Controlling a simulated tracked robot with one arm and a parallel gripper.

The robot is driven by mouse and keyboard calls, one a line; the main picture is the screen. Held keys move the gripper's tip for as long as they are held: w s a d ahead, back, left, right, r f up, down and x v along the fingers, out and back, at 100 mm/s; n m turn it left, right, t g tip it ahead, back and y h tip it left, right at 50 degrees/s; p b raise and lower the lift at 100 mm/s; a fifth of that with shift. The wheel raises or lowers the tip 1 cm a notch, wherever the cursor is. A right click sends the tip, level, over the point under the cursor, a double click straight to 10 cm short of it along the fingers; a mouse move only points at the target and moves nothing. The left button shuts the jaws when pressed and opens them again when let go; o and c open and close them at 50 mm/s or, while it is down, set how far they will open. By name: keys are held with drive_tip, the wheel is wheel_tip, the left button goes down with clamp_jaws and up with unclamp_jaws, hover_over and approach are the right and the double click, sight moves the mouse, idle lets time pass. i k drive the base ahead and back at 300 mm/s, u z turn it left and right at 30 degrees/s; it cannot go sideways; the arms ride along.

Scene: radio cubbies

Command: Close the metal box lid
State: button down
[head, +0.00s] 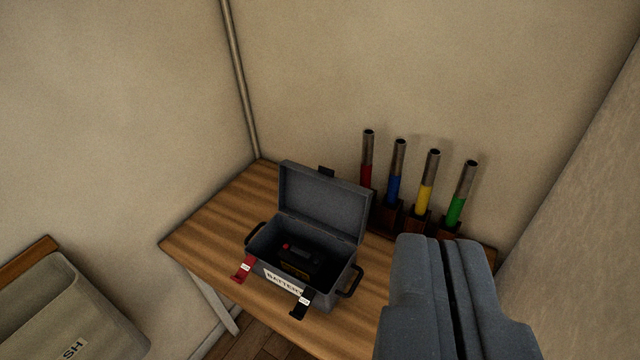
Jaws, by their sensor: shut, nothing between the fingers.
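The grey metal box (340,288) stands on a wooden table in the corner. Its lid (322,199) is open and stands up at the back, tilted slightly rearward. A dark battery-like object (301,259) lies inside the box. My gripper (443,240) is at the lower right, shut and empty. In the picture it is to the right of the box and apart from it.
Several tubes banded red, blue, yellow (427,198) and green stand in holders behind the box, near the wall. The table (205,225) has bare room left of the box. A bin (75,310) stands at lower left. Walls close in behind and right.

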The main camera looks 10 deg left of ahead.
sight(339, 208)
drive_tip(key=z, duration=0.05)
drive_tip(key=k, duration=0.85)
drive_tip(key=u, duration=0.55)
drive_tip(key=i, duration=2.3)
drive_tip(key=z, duration=0.6)
